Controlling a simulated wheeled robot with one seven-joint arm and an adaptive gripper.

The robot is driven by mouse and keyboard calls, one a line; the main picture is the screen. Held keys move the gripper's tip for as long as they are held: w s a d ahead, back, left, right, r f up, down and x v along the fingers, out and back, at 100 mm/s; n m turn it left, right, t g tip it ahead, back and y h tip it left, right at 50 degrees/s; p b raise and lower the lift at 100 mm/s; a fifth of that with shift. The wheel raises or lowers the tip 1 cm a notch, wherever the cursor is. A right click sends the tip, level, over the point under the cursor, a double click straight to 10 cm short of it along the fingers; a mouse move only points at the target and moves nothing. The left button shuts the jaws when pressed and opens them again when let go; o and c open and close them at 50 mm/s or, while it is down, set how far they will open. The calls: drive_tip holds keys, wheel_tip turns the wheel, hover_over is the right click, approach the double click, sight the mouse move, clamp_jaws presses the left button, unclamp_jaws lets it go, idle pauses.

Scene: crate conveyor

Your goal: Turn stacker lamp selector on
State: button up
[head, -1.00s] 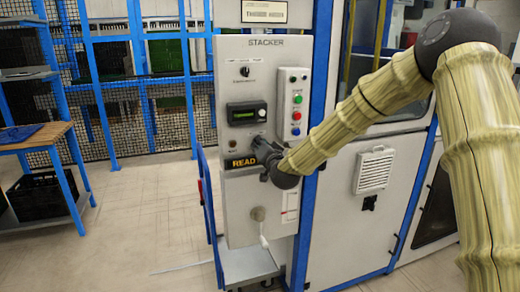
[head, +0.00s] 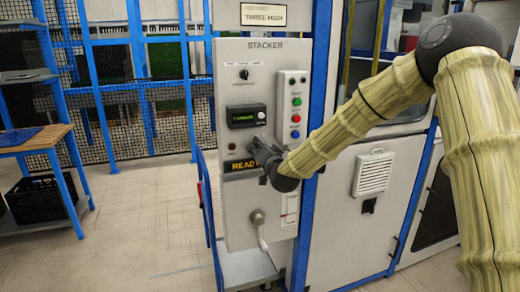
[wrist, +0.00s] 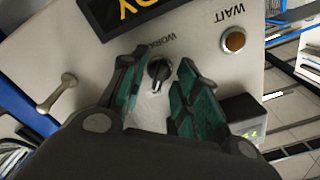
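The stacker panel (head: 232,195) is a pale upright cabinet face headed STACKER. In the wrist view, which shows the panel upside down, a small black rotary selector (wrist: 159,72) sits beside a label that begins WORK. My gripper (wrist: 157,66) is open, its two teal-padded fingers on either side of this selector. I cannot tell whether they touch it. In the head view my gripper (head: 260,153) is at the panel beside the READY sign (head: 241,165) and hides that selector. Another black rotary selector (head: 244,74) is higher on the panel.
A green-lit display (head: 246,115) and a column of coloured buttons (head: 296,102) are above my gripper. An amber WAIT lamp (wrist: 234,40) is near the selector. A lever handle (head: 258,217) projects below. A wooden-topped table (head: 36,138) stands left; floor between is clear.

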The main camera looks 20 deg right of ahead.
drive_tip(key=s, duration=1.2)
drive_tip(key=shift+d, duration=0.25)
drive_tip(key=s+a+f+n+g, duration=0.1)
drive_tip(key=s+a+f+g, duration=0.15)
drive_tip(key=s+f, duration=0.65)
drive_tip(key=s+a+f+n+g, duration=0.1)
drive_tip(key=s+f+n+g, duration=0.2)
drive_tip(key=f, duration=1.2)
drive_tip(key=s+a+f+g, duration=0.2)
drive_tip(key=s+f+g, duration=0.3)
drive_tip(key=f, duration=0.7)
drive_tip(key=s+f+n+g, duration=0.1)
drive_tip(key=s+f+g, duration=0.1)
drive_tip(key=s+f, duration=0.4)
drive_tip(key=s+f+n+g, duration=0.1)
drive_tip(key=s+f+g, duration=0.2)
drive_tip(key=s, duration=1.3)
drive_tip(key=s+f+n+g, duration=0.1)
drive_tip(key=s+f+g, duration=0.1)
drive_tip(key=s+f, duration=0.7)
drive_tip(key=s, duration=0.3)
drive_tip(key=shift+d+h, duration=0.3)
drive_tip(key=shift+d, duration=0.1)
drive_tip(key=shift+g, duration=0.25)
